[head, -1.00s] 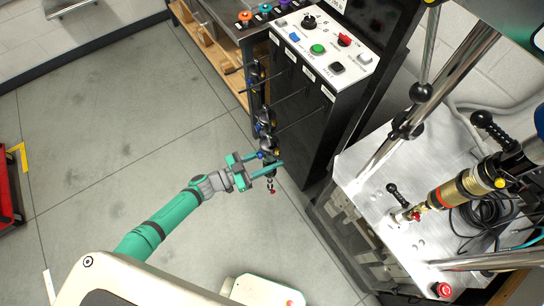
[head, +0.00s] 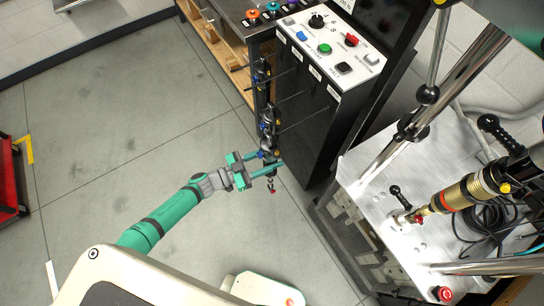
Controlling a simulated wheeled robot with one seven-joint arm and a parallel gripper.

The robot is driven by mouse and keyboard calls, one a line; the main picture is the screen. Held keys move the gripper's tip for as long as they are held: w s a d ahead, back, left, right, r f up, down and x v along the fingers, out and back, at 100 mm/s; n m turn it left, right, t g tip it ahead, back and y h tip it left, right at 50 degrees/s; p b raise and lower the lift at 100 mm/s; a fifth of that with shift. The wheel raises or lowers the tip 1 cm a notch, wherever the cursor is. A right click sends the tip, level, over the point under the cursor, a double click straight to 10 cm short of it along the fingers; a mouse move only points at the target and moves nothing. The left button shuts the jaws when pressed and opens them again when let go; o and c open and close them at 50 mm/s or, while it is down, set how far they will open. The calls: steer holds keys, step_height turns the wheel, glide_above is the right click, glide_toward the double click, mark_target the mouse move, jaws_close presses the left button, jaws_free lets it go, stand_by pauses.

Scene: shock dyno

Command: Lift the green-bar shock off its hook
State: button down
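A dark shock (head: 268,146) hangs upright at the near end of the row on the left side of the black cabinet. A small red end (head: 272,190) shows below it. No green bar can be made out on it at this size. My gripper (head: 268,166) comes from the left, with its two teal fingers level and on either side of the shock's lower part. Whether they press on it is not clear. The shock's top and its hook are partly hidden among dark parts. Another dark shock (head: 261,76) hangs farther back.
The black cabinet (head: 312,150) with thin rods and a button panel (head: 335,45) stands just right of my gripper. A metal test stand (head: 372,180) holding a gold shock (head: 465,192) is farther right.

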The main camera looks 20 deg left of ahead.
mark_target(264, 163)
steer(key=shift+r, duration=0.1)
steer(key=shift+s+d+v, duration=0.1)
steer(key=shift+v, duration=1.05)
steer(key=shift+s+d+v, duration=0.1)
steer(key=shift+s+v, duration=0.05)
steer(key=shift+v, duration=1.05)
